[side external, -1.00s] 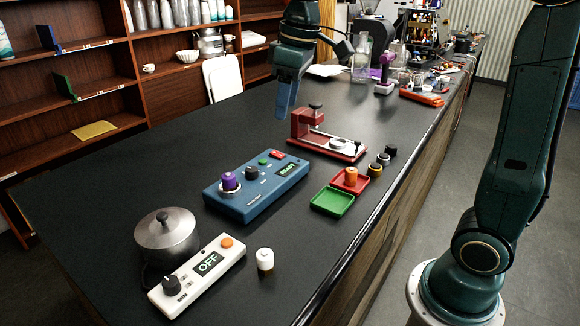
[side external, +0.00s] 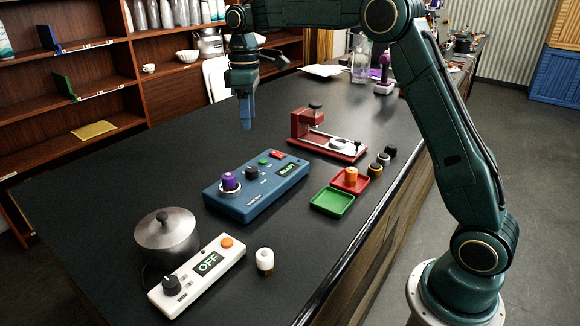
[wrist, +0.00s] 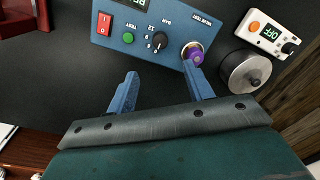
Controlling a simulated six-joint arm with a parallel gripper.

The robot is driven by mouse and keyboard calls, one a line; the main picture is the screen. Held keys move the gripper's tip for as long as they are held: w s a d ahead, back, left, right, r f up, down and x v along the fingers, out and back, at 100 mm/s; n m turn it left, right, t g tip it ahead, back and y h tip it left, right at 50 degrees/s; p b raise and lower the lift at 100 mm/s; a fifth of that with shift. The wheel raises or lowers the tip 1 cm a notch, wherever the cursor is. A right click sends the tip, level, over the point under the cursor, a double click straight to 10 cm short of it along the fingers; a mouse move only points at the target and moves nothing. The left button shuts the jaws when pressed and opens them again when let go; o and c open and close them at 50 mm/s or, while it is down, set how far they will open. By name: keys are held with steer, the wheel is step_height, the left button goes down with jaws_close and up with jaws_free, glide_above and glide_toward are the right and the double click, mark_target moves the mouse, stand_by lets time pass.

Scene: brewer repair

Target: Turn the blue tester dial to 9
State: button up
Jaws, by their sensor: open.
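The blue tester (side external: 256,190) sits on the black counter. Its black dial (side external: 252,173) is near the middle of the top face, with the purple-topped part (side external: 229,181) on its left and a green button (side external: 263,162) and red switch (side external: 276,155) on its right. In the wrist view the dial (wrist: 159,40) has numbers around it, too small to read surely. My gripper (side external: 246,127) points down above the counter behind the tester, apart from it. In the wrist view my gripper (wrist: 160,85) has its two blue fingers spread, with nothing between them.
A white box reading OFF (side external: 197,274) and a metal pot (side external: 167,238) stand at front left. A red stand (side external: 328,138) is right of the tester; red and green trays (side external: 332,202) lie in front. Bare counter surrounds the tester's back left.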

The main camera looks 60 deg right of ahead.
mark_target(252, 169)
steer(key=shift+f, duration=0.15)
steer(key=f, duration=1.3)
steer(key=shift+s+a+f, duration=0.15)
steer(key=shift+a+f, duration=0.1)
steer(key=c, duration=1)
